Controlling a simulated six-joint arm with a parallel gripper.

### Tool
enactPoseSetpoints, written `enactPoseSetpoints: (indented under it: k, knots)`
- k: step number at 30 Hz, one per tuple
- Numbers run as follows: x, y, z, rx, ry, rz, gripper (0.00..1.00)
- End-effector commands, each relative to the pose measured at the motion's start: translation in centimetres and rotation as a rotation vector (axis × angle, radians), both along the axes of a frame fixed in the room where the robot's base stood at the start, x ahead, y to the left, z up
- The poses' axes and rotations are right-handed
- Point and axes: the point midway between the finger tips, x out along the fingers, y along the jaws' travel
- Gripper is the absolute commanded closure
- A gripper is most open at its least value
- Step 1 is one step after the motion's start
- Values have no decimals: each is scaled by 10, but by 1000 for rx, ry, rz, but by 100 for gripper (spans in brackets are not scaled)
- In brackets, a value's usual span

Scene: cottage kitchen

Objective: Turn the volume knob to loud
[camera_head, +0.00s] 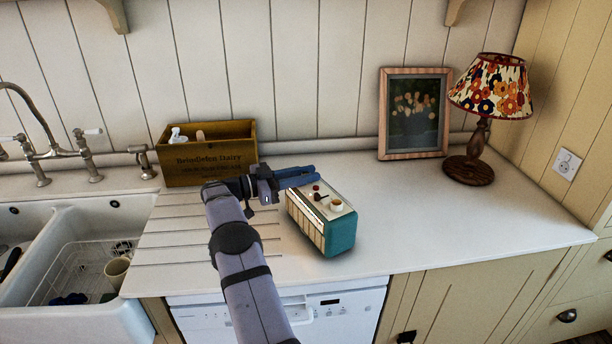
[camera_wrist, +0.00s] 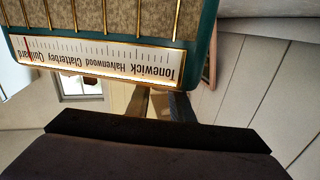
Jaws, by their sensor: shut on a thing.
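A teal radio (camera_head: 341,236) with a cream top stands on the counter, its slatted front facing lower left. Small brown and cream knobs (camera_head: 337,205) show on its top. My gripper (camera_head: 312,172) reaches over the radio's far left top edge and is shut on a knob there, which the fingers mostly hide. I cannot read any volume marking. In the wrist view the radio front (camera_wrist: 110,55) appears upside down, with a station dial and a red needle near its left end. My fingers (camera_wrist: 163,104) show just past the radio's top edge.
A wooden dairy crate (camera_head: 207,170) with bottles stands behind left. A picture frame (camera_head: 414,115) and a flowered lamp (camera_head: 490,95) stand at the back right. The sink (camera_head: 75,315) is at left. Counter right of the radio is clear.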

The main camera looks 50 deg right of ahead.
Motion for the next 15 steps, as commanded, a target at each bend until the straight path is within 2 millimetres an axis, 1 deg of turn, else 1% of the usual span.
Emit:
enactPoseSetpoints:
  k: [11, 12, 15]
  knots:
    - [0, 0, 2, -4, -1, -2, 100]
    - [0, 0, 2, -4, -1, -2, 72]
    - [0, 0, 1, -4, 0, -2, 72]
